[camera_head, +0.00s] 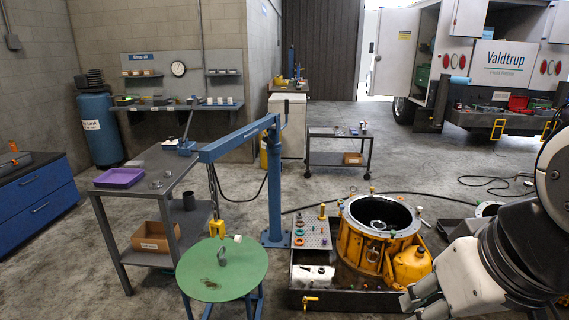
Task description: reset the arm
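My arm comes in from the right edge and reaches down to the lower right. It is white and grey with a black ribbed section.
The housing stands in a dark tray (345,301) close to my gripper. A blue hoist (273,185), a round green table (240,285) and a grey cart (125,212) stand left. A truck (480,65) is behind.

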